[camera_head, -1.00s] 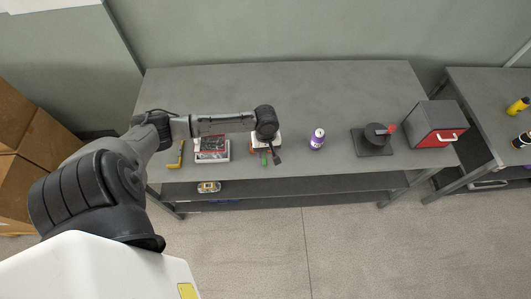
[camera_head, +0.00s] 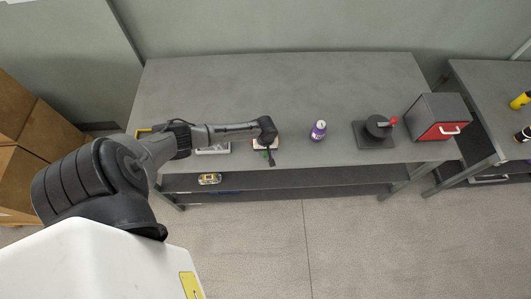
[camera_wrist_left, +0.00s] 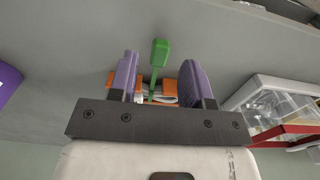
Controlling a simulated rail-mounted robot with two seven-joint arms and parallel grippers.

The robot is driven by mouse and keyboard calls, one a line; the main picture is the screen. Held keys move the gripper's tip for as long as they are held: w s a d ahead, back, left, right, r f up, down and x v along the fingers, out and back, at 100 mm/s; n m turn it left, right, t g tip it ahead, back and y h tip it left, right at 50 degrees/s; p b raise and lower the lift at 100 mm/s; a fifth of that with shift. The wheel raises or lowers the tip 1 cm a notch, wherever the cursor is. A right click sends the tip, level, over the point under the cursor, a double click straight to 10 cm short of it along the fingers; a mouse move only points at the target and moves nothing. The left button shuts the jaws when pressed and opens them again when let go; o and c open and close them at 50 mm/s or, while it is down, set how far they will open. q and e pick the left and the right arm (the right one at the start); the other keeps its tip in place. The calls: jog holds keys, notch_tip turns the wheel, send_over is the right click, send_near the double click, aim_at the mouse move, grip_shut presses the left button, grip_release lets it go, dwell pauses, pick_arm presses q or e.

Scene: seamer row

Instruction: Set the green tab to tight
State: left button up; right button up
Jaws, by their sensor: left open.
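The green tab (camera_wrist_left: 159,52) is a small upright green paddle on a thin stem in the left wrist view. Its stem rises from a device with orange and white parts (camera_wrist_left: 165,86). My left gripper (camera_wrist_left: 158,66) is open, with one purple finger on each side of the tab and visible space between. In the head view my left gripper (camera_head: 270,158) points down at the front edge of the table, over the device (camera_head: 258,146), which my arm partly hides. A speck of green shows beside the gripper there. My right gripper is not in view.
A tray with clear parts (camera_wrist_left: 275,100) stands beside the device. On the grey table (camera_head: 270,85) a purple can (camera_head: 318,131), a black base with a red-tipped handle (camera_head: 375,140) and a red-fronted box (camera_head: 438,118) stand to the right. The table's back half is clear.

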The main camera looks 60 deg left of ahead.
aim_at(265, 154)
pick_arm(q)
jog(key=shift+f, duration=1.15)
jog(key=shift+c, duration=0.3)
grip_shut()
